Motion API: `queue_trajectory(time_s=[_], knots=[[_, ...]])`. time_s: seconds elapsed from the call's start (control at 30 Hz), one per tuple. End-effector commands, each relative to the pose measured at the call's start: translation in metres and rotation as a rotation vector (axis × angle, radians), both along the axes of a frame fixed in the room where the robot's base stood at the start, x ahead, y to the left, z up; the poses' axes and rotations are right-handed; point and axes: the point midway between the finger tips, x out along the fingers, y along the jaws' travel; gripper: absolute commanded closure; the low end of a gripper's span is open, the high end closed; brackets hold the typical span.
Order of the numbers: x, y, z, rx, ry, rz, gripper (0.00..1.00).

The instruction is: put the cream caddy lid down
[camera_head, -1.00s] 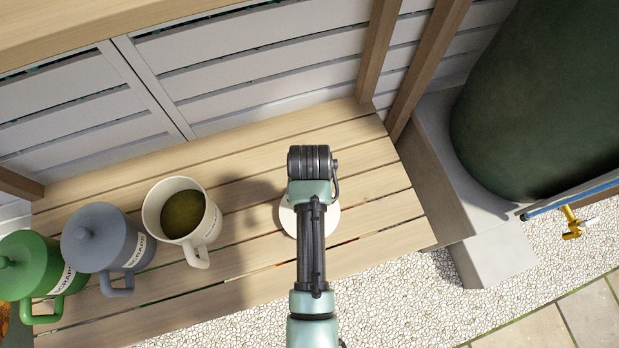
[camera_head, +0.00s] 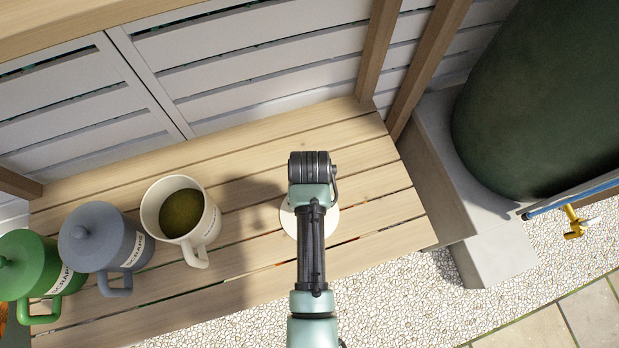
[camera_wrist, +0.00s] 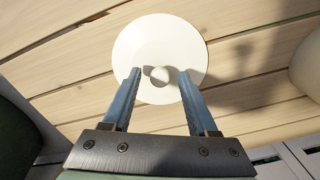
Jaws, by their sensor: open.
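The cream caddy lid (camera_head: 288,217) lies on the slatted wooden bench, right of the cream caddy; my arm hides much of it in the head view. In the wrist view the lid (camera_wrist: 160,38) is a round disc with a small knob. My gripper (camera_wrist: 158,76) is open, with its two blue fingers on either side of the knob and a gap to each side. The cream caddy (camera_head: 178,247) stands without a lid at left, dark greenish contents showing inside. In the head view my arm hides the fingers.
A grey-blue lidded caddy (camera_head: 104,240) and a green lidded caddy (camera_head: 36,275) stand further left on the bench (camera_head: 375,190). A dark green barrel (camera_head: 540,100) stands on a concrete block at right, with a brass tap (camera_head: 575,222). The bench right of the lid is clear.

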Motion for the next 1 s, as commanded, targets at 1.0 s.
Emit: queue_trajectory(time_s=[1.0], knots=[[0.0, 0.0, 0.123, 0.0, 0.0, 0.0, 0.41]])
